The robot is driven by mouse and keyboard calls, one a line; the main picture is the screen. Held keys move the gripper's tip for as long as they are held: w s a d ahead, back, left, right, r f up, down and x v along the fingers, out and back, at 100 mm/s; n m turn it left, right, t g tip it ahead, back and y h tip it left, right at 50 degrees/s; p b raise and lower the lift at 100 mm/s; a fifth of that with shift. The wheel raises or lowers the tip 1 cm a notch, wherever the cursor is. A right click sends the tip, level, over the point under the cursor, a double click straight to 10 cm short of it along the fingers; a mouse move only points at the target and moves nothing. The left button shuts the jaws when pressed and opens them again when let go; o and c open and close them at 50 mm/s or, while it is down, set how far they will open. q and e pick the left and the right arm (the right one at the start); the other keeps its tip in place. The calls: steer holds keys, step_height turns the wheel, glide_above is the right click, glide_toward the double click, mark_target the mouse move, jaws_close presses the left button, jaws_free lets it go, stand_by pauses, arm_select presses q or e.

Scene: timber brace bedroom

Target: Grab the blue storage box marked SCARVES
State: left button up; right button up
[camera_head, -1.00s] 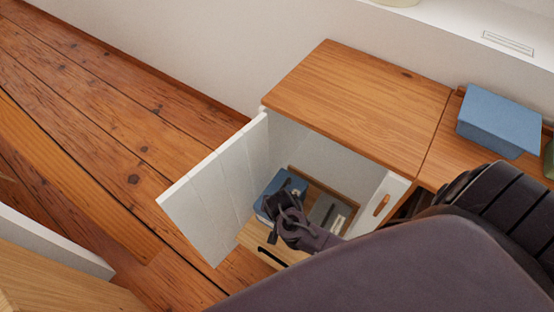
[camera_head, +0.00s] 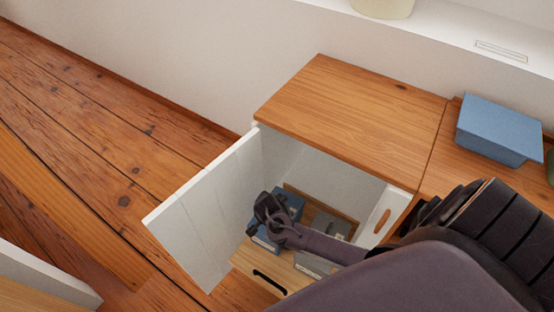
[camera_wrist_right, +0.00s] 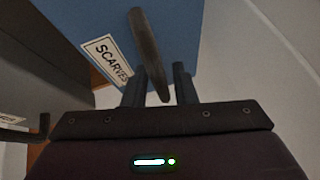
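The blue storage box (camera_head: 293,204) is inside the open white cabinet, partly hidden behind my right gripper (camera_head: 264,212). In the right wrist view the blue box (camera_wrist_right: 90,22) fills the upper middle. Its white label reads SCARVES (camera_wrist_right: 113,61), and a dark upright handle (camera_wrist_right: 149,50) stands out from its front. My right gripper's two fingers (camera_wrist_right: 160,82) are apart, with the handle's lower end between them. A gap shows beside the handle, so the fingers do not look closed on it. My left gripper is not in view.
A grey box (camera_wrist_right: 40,80) stands left of the blue one in the wrist view. The white cabinet door (camera_head: 208,212) is swung open to the left. Another blue box (camera_head: 500,128) sits on the right cabinet top.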

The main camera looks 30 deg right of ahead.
steer(key=shift+c, duration=0.4)
jaws_close()
steer(key=shift+f, duration=0.1)
stand_by(0.9)
